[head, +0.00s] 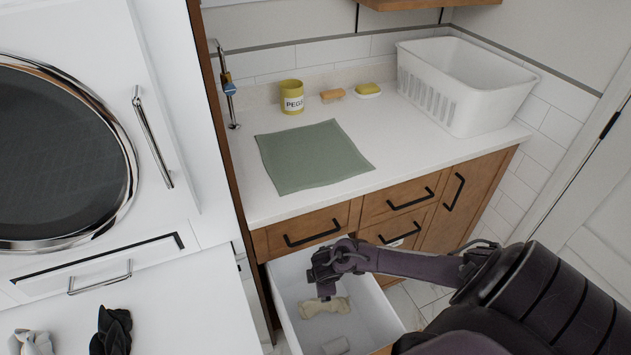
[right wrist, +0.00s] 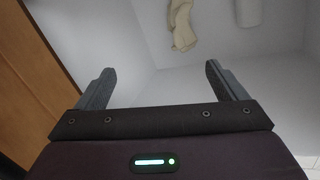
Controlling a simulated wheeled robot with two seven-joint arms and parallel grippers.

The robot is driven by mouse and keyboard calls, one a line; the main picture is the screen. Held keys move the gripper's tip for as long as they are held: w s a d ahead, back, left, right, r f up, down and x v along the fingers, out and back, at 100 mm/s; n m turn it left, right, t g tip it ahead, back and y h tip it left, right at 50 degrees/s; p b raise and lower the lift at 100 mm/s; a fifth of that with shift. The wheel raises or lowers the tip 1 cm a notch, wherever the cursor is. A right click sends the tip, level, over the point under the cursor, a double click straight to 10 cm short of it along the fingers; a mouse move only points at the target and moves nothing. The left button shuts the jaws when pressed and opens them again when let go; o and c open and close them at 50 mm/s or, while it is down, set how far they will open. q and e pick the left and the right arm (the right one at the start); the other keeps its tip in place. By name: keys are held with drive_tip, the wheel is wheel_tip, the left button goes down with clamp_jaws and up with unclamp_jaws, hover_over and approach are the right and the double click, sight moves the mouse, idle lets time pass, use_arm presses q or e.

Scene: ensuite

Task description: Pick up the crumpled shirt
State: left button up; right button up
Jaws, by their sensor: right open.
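A cream crumpled cloth (head: 328,306), which looks like the crumpled shirt, lies on the floor of the open white drawer (head: 377,318). In the right wrist view the cloth (right wrist: 182,28) is at the top, beyond the fingertips. My right gripper (head: 325,291) is over the drawer, pointing down, close above the cloth in the head view. In the right wrist view its two fingers (right wrist: 158,80) are wide apart with nothing between them. My left gripper is not in view.
A small whitish item (head: 335,346) lies nearer the drawer front. A green cloth (head: 312,155), yellow cup (head: 292,97) and white basket (head: 463,88) are on the counter. Dark (head: 112,332) and light grey (head: 32,343) crumpled cloths lie at lower left. The drawer walls surround the gripper.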

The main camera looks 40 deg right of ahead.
drive_tip(key=b, duration=1.7)
approach(318, 308)
drive_tip(key=shift+d+x, duration=0.2)
drive_tip(key=shift+x, duration=1)
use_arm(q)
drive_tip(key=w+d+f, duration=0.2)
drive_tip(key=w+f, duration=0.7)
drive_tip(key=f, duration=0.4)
use_arm(e)
drive_tip(key=shift+f, duration=0.15)
drive_tip(key=shift+w+f+b, duration=0.2)
drive_tip(key=shift+f+b, duration=0.35)
drive_tip(key=shift+f, duration=0.05)
drive_tip(key=b+x, duration=0.2)
drive_tip(key=x, duration=0.4)
drive_tip(key=shift+w+a, duration=0.1)
drive_tip(key=shift+a, duration=0.1)
drive_tip(key=shift+d+f, duration=0.1)
drive_tip(key=shift+f, duration=0.15)
drive_tip(key=c, duration=1.2)
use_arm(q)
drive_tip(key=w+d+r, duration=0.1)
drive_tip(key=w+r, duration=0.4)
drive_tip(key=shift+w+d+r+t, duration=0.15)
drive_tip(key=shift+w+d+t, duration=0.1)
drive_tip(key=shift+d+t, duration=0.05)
use_arm(e)
drive_tip(key=shift+c, duration=0.2)
drive_tip(key=shift+r, duration=0.1)
